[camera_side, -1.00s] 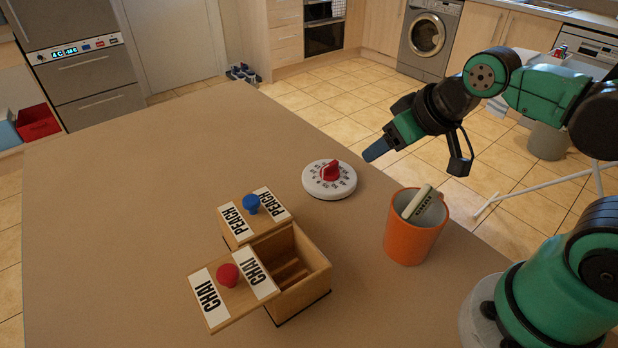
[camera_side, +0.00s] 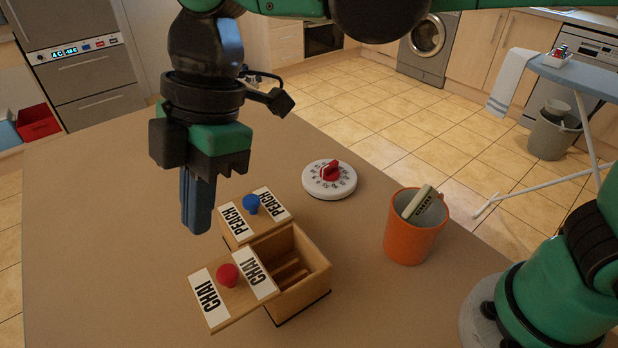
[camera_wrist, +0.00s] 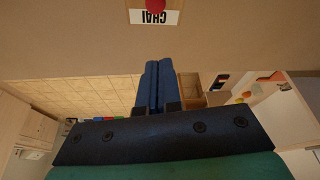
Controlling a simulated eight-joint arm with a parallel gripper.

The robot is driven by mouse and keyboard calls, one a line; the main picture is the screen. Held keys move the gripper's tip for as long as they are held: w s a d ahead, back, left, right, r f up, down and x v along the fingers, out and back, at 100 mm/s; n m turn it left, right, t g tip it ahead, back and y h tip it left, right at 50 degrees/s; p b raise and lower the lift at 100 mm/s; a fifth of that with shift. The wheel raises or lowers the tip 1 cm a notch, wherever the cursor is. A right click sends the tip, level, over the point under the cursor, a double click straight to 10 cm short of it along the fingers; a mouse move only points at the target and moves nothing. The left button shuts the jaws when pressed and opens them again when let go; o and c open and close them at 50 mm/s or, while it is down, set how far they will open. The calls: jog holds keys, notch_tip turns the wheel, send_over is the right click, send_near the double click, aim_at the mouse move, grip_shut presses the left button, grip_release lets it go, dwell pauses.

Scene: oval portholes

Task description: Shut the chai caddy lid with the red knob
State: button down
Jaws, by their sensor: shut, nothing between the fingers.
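The chai caddy lid (camera_side: 249,268) is a wooden panel with two white CHAI labels and a red knob (camera_side: 228,275). It sticks out to the front left of the wooden caddy (camera_side: 303,290), whose compartment on that side is open. In the wrist view the red knob (camera_wrist: 155,4) and one CHAI label (camera_wrist: 154,17) show at the top edge. The peach lid (camera_side: 234,222) with a blue knob (camera_side: 251,204) covers the far part. My gripper (camera_side: 196,228) points down, shut and empty, above the table to the left of the peach lid; it also shows in the wrist view (camera_wrist: 154,64).
A white dial timer with a red pointer (camera_side: 329,179) lies behind the caddy. An orange mug (camera_side: 412,230) holding a pale labelled item (camera_side: 420,203) stands to the right. The table (camera_side: 100,230) is clear on the left.

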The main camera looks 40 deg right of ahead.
jog(key=s+a+n, duration=0.1)
jog(key=a+n, duration=0.1)
send_over(216, 303)
jog(key=a, duration=0.3)
notch_tip(216, 303, down, 9)
jog(key=d, duration=0.2)
jog(key=shift+w+d+f+g, duration=0.1)
jog(key=shift+d+f+g, duration=0.15)
jog(key=shift+d+g, duration=0.1)
jog(key=shift+w+d, duration=0.15)
jog(key=shift+d, duration=0.35)
jog(key=shift+d, duration=0.35)
jog(key=d, duration=0.7)
jog(key=shift+s+d, duration=0.25)
jog(key=shift+a, duration=0.1)
